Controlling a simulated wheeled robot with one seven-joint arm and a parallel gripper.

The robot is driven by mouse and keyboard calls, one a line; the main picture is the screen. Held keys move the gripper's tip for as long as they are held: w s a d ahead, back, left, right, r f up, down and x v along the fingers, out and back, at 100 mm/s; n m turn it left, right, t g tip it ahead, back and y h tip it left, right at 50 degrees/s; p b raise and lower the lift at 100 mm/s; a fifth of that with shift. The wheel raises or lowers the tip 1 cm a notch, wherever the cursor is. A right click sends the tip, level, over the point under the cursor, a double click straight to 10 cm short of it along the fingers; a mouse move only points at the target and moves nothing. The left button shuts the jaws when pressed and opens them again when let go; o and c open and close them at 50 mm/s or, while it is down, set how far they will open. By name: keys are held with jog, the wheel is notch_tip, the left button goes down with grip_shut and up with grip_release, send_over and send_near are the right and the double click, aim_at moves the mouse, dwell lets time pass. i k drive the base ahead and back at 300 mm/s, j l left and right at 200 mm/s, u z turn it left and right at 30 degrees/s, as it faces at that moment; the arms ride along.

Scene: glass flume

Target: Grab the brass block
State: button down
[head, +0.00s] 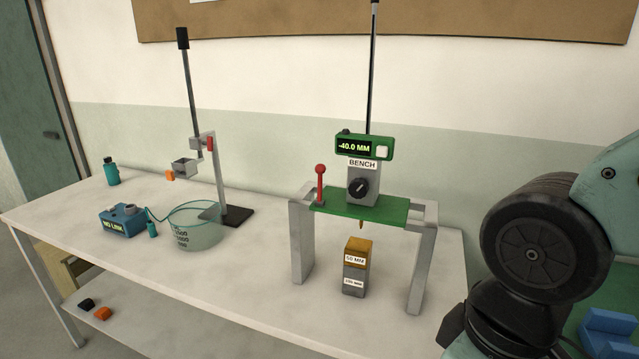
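The brass block (358,246) sits on top of a grey block (354,281) on the bench, under the green bridge of a gauge stand (392,208). A small white label with a number in MM is on its front. The gauge's thin brass tip (361,224) hangs above the block, with a small gap between them. My arm's links show at the right edge, well apart from the block. My gripper is out of view.
The stand's grey legs (301,242) flank the block on both sides. A red-knobbed lever (320,185) and a display reading -40.0 MM (363,148) are on the stand. To the left are a glass bowl (195,227), a blue box (122,219) and a rod stand (219,178).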

aim_at(357, 253)
jog(key=j+z, duration=0.35)
jog(key=j, duration=0.65)
jog(key=k+j+z, duration=0.1)
jog(key=j+z, duration=0.2)
jog(key=j, duration=0.65)
